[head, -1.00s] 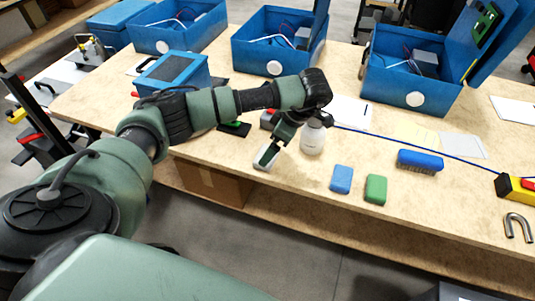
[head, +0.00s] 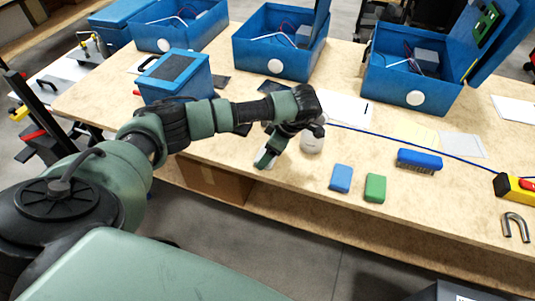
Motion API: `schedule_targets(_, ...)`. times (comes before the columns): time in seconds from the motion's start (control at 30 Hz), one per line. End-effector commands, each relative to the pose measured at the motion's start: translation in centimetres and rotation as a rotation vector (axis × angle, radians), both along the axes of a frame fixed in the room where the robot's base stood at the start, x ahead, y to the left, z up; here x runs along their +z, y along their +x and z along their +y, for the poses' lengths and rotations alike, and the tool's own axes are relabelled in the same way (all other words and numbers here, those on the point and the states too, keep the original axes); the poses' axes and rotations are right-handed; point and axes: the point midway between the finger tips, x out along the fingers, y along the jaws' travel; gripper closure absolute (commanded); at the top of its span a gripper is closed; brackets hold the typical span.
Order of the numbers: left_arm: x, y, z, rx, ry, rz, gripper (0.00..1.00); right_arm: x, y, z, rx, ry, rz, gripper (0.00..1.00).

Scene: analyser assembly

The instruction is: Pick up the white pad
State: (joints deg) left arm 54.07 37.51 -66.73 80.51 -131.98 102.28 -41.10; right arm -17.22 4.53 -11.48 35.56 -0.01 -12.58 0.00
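The white pad (head: 264,167) lies near the front edge of the wooden table, left of the blue and green pads, in the head view. Only a small part of it shows, because my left gripper (head: 266,162) covers most of it. The gripper points down with its tips at the pad. Whether the fingers are open or closed around it cannot be seen. My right gripper is not in view.
The blue pad (head: 341,178), green pad (head: 375,188) and a blue brush (head: 419,160) lie further right. Open blue boxes (head: 279,50) stand at the back.

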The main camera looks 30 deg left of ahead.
Motion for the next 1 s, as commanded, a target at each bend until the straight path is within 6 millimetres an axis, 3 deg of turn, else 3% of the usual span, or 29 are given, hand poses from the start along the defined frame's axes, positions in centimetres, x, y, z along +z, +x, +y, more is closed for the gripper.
schedule_targets(0.17, 0.5, 0.1, 0.0, 0.0, 0.0, -0.002, 0.59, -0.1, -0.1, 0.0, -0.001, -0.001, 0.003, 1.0)
schedule_targets(0.37, 2.9, 0.1, 0.0, -0.001, 0.001, -0.004, 0.59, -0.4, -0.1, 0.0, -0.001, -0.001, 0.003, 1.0)
schedule_targets(0.6, 9.3, 0.2, 0.0, -0.001, 0.0, -0.007, 0.59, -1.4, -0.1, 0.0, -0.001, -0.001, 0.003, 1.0)
schedule_targets(0.8, 15.5, 0.2, 0.1, 0.001, 0.004, -0.007, 0.59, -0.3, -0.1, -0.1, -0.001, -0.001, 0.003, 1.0)
schedule_targets(1.0, 18.8, 0.1, 0.0, -0.001, 0.002, -0.004, 0.59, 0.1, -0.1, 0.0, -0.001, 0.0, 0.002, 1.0)
